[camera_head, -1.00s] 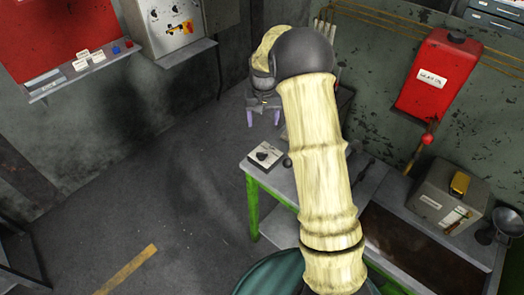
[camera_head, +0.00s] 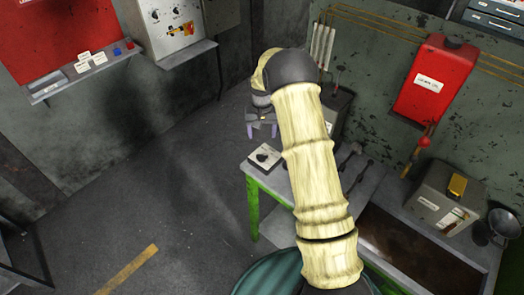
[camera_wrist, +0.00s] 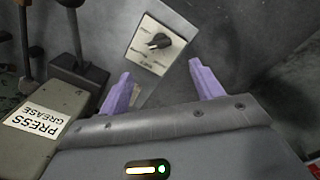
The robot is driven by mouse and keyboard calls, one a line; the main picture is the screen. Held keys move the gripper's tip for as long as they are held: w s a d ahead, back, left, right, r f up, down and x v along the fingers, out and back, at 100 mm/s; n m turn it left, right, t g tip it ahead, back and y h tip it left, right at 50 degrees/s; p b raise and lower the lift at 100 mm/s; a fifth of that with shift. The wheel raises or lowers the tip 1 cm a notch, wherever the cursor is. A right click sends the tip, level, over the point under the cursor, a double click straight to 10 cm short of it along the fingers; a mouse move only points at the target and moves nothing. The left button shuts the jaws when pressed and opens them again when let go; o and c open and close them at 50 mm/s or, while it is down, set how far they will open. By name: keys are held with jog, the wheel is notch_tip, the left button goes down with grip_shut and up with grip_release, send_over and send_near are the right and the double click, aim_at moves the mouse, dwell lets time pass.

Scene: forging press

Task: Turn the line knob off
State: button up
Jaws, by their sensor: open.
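A black rotary knob (camera_head: 262,157) sits on a pale square plate on the near left corner of the green-legged table. In the wrist view the knob (camera_wrist: 158,42) shows beyond my fingers, with small print around it too small to read surely. I cannot tell which mark it points at. My gripper (camera_head: 262,132) is open and empty, with purple fingers, above and behind the knob in the head view. In the wrist view the knob lies ahead of the gap between my fingertips (camera_wrist: 160,72), apart from them.
Black levers (camera_wrist: 76,60) and a box labelled PRESS GREASE (camera_wrist: 35,120) stand left in the wrist view. A wall control box (camera_head: 172,25) with other knobs is upper left. A red oil tank (camera_head: 434,78) hangs at right.

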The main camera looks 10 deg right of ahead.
aim_at(262, 155)
notch_tip(262, 155, down, 12)
jog(key=p, duration=0.3)
jog(key=shift+r+p, duration=0.1)
jog(key=shift+p, duration=0.3)
jog(key=c, duration=1)
